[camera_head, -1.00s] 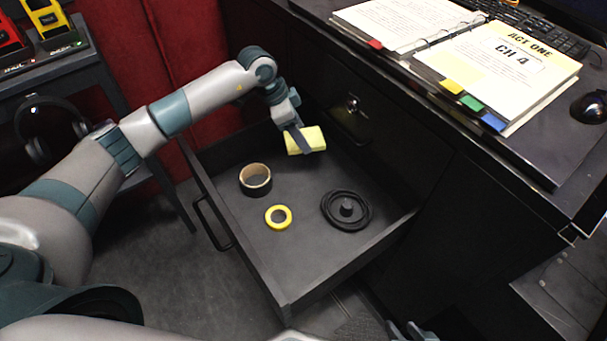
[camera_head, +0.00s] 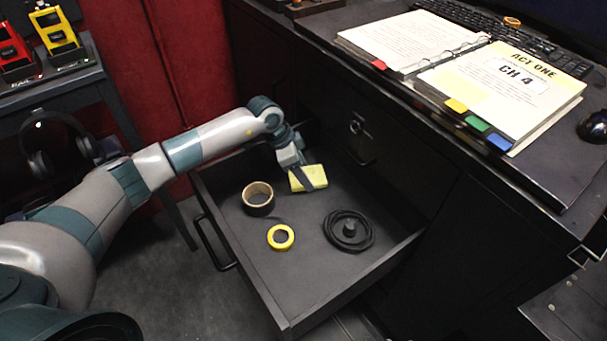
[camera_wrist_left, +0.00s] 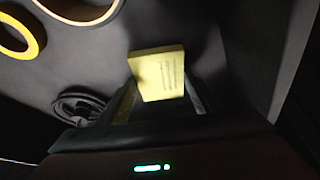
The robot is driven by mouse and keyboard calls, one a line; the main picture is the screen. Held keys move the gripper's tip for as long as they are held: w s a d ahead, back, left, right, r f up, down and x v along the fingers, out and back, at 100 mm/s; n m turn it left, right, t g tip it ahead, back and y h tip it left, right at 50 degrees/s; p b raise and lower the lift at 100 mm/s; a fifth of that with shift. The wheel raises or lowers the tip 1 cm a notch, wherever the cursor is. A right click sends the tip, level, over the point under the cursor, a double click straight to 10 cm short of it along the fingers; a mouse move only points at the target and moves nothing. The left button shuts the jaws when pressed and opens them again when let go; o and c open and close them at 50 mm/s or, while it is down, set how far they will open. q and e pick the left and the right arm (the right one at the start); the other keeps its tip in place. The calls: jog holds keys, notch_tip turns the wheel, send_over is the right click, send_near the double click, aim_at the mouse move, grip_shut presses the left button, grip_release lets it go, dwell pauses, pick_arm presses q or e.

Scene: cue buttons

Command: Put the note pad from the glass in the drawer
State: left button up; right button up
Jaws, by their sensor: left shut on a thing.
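The yellow note pad (camera_head: 309,178) is between the fingers of my left gripper (camera_head: 305,180), which is shut on it. The pad is inside the outline of the open drawer (camera_head: 313,266), near its back. In the left wrist view the pad (camera_wrist_left: 158,74) shows a few printed lines and sits between the two fingers (camera_wrist_left: 160,98). I cannot tell whether the pad touches the drawer floor. No glass is recognisable, and my right gripper is not in view.
The drawer holds a brown tape roll (camera_head: 257,198), a yellow tape roll (camera_head: 280,237) and a coiled black cable (camera_head: 349,231). An open binder (camera_head: 500,85) lies on the desk. Headphones (camera_head: 54,137) hang at the left. The drawer's middle has free room.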

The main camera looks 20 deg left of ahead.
pick_arm(q)
jog(key=shift+f, duration=0.5)
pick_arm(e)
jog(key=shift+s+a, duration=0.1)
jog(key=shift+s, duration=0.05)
pick_arm(q)
jog(key=o, duration=1.1)
jog(key=shift+r, duration=0.1)
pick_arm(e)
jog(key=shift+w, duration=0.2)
pick_arm(q)
jog(key=shift+a+r, duration=0.15)
jog(key=shift+r, duration=0.1)
jog(key=p+v, duration=0.1)
jog(key=v, duration=1)
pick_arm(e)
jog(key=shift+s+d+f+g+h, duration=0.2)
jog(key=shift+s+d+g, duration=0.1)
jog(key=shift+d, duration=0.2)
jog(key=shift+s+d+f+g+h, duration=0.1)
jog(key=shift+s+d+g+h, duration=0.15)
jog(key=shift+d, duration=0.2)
